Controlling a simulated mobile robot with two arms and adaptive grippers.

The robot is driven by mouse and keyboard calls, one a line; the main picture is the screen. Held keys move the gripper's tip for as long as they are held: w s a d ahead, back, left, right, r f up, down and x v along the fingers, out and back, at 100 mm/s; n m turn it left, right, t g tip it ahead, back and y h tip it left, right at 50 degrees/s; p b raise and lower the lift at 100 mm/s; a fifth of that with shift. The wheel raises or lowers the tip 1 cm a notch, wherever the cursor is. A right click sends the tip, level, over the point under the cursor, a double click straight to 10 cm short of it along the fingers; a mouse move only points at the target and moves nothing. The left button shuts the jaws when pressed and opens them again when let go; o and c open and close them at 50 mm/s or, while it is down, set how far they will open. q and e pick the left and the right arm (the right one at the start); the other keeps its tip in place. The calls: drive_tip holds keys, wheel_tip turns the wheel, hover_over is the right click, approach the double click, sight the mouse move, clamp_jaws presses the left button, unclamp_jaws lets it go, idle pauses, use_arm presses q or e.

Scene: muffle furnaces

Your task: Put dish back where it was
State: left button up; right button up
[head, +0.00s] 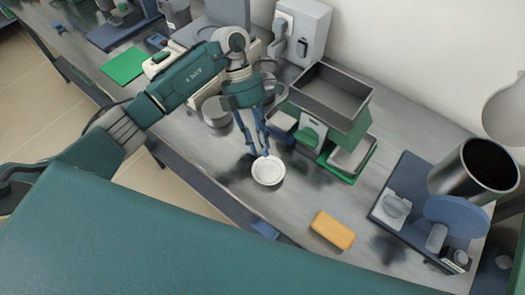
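A small round white dish (268,172) is in the middle of the head view, over the grey metal bench. My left gripper (260,154) points down at the dish's far rim, with its blue fingers converging there. The fingertips overlap the rim in the picture, but I cannot tell whether they are closed on it. A dark patch lies on the bench beside the dish. I cannot tell whether the dish rests on the bench or is slightly raised. My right gripper is not in view.
A green and grey device with a square hopper (330,95) stands close behind the dish. A yellow-orange block (333,230) lies to the right. A blue-based machine with a metal cylinder (475,170) is at far right. The bench (290,205) is bare around the dish.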

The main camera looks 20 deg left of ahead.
use_arm(q)
drive_tip(key=b+v, duration=0.1)
drive_tip(key=v, duration=0.8)
drive_tip(key=shift+b, duration=0.3)
